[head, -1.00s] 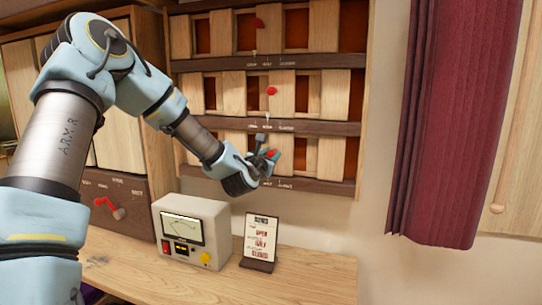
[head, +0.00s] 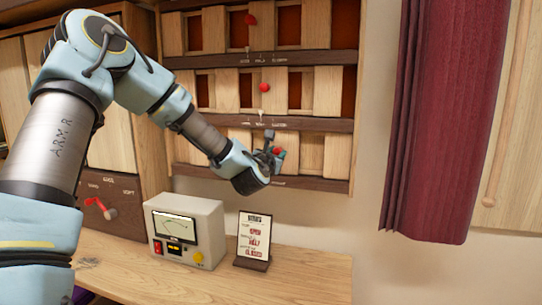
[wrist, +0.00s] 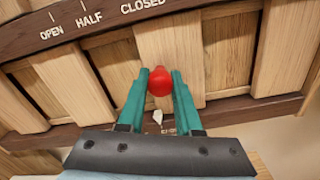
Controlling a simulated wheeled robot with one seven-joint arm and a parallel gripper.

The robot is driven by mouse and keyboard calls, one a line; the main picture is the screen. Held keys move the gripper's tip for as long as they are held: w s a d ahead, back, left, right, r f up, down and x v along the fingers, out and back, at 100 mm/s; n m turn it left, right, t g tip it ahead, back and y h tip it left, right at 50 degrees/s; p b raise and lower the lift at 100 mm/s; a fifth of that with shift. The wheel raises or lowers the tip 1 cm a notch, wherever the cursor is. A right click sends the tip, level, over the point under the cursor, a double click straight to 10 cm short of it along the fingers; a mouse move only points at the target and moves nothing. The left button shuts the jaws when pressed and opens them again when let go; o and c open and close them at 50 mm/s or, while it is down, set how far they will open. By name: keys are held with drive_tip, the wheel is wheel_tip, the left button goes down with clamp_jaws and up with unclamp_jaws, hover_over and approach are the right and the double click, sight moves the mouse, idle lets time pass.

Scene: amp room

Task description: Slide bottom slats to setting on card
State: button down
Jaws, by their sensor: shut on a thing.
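The bottom slats (wrist: 230,50) are pale wood boards in the lowest row of the wall panel. They cover nearly all of that row's openings, with a narrow dark gap at left in the wrist view. My gripper (wrist: 160,85) is shut around their red knob (wrist: 160,81), which also shows between the fingers in the head view (head: 277,151). A white pointer (wrist: 157,116) under the knob sits by partly hidden lettering on the lower rail.
A meter box (head: 186,229) stands left of the card. A red lever (head: 100,207) is at left. A maroon curtain (head: 432,120) hangs at right.

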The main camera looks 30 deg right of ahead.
drive_tip(key=shift+s+d, duration=0.15)
drive_tip(key=shift+s, duration=0.05)
drive_tip(key=c, duration=0.8)
unclamp_jaws()
drive_tip(key=shift+s+d, duration=0.1)
drive_tip(key=shift+c, duration=0.2)
drive_tip(key=shift+o, duration=1.2)
drive_tip(key=shift+s+a, duration=0.1)
drive_tip(key=shift+a, duration=0.25)
drive_tip(key=b+v, duration=0.3)
drive_tip(key=v, duration=0.7)
drive_tip(key=shift+s, duration=0.1)
